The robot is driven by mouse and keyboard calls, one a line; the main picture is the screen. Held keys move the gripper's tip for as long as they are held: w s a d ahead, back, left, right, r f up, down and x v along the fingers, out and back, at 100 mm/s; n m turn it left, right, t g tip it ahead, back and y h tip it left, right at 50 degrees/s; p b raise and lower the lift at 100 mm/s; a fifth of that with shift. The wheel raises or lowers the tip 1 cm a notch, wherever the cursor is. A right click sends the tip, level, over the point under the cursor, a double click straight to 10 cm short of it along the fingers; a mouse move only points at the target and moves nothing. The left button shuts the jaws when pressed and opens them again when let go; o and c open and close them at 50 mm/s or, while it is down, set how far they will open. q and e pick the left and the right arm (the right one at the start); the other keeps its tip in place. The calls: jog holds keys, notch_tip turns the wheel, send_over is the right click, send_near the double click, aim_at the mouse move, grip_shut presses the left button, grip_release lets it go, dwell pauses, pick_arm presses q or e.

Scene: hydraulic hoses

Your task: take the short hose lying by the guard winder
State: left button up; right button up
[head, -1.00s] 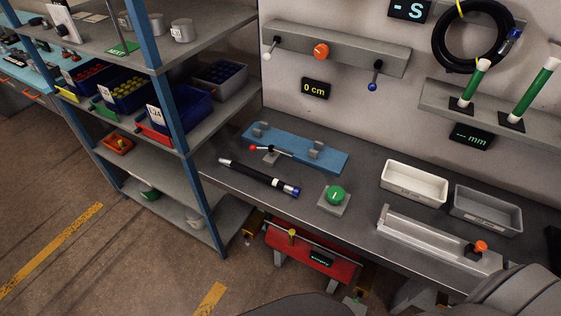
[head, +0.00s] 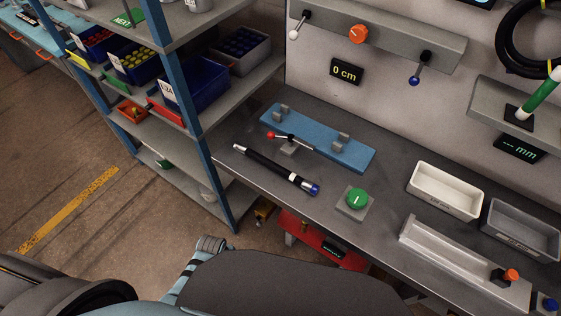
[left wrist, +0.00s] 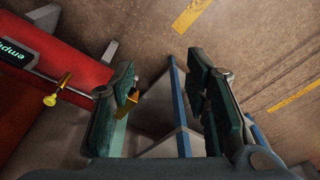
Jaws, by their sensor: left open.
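The short hose (head: 270,167) is black with a silver and blue end at its right and a pale tip at its left. It lies on the grey bench near the front edge, in front of the blue plate with the red-knobbed lever (head: 318,140). My left gripper (left wrist: 165,95) is open and empty in the left wrist view, with floor, shelf post and red box beyond it. The hose does not show in that view. In the head view my left arm is at the bottom, and its fingertips are not clearly visible. My right gripper is not in view.
A green button on a block (head: 356,200) stands just right of the hose. A white tray (head: 446,192), a grey tray (head: 522,231) and a metal trough (head: 460,262) lie further right. A shelf with a blue post (head: 185,95) rises to the left. A red box (head: 318,246) sits below the bench.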

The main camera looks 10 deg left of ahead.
pick_arm(q)
jog(key=w+d+r+n, duration=0.2)
jog(key=w+r, duration=0.7)
jog(key=r, duration=0.2)
notch_tip(320, 180, up, 25)
jog(key=n+g, duration=0.1)
jog(key=n, duration=0.7)
send_over(275, 164)
jog(key=shift+h, duration=0.3)
notch_tip(275, 164, down, 13)
jog(key=shift+s+f+b, duration=0.1)
jog(key=shift+f+b, duration=0.1)
jog(key=shift+b, duration=1)
jog(key=shift+c, duration=1)
grip_shut()
